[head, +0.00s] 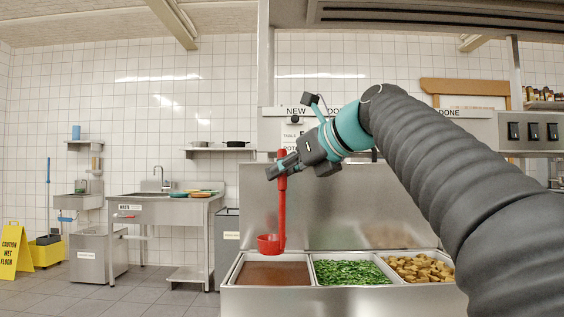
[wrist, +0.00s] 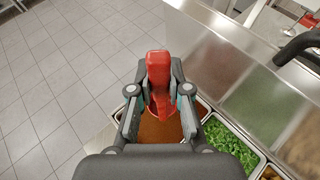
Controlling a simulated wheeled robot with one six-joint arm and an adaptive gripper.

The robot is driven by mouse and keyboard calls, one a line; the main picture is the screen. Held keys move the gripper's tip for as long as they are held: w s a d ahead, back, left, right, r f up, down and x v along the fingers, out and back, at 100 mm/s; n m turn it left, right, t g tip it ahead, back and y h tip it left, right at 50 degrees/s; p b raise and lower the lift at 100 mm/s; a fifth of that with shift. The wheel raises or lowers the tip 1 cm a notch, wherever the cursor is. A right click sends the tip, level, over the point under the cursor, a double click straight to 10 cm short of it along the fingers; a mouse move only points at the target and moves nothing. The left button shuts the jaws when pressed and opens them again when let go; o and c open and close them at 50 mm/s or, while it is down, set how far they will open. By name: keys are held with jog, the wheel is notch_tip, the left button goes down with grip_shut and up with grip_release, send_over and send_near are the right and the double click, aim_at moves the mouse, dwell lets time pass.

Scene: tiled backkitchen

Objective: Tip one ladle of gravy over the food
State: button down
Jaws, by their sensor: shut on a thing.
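My gripper (head: 286,167) is shut on the upper handle of a red ladle (head: 282,205). The ladle hangs upright with its red bowl (head: 268,244) above the left pan of brown gravy (head: 272,273). The bowl looks clear of the gravy; I cannot tell what is in it. In the wrist view the red handle (wrist: 158,68) stands between my fingers (wrist: 157,92), with gravy (wrist: 160,128) below. Green vegetables (head: 350,271) fill the middle pan and browned potato-like chunks (head: 420,268) the right pan. No plate of food is clearly visible.
A steel counter (head: 350,302) holds the pans, with a steel back panel (head: 345,215) behind them. A sink table (head: 165,203) stands at the back left. A yellow wet-floor sign (head: 14,252) is far left. Tiled floor (wrist: 60,85) is open left of the pans.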

aim_at(285, 187)
notch_tip(285, 187, down, 3)
jog(key=b, duration=0.3)
jog(key=shift+r, duration=0.15)
jog(key=shift+f+b, duration=1.75)
jog(key=shift+f, duration=1.3)
notch_tip(285, 187, up, 5)
jog(key=p, duration=0.6)
jog(key=shift+r, duration=0.15)
jog(key=shift+r+p, duration=0.3)
jog(key=shift+r, duration=2.05)
jog(key=shift+s, duration=0.1)
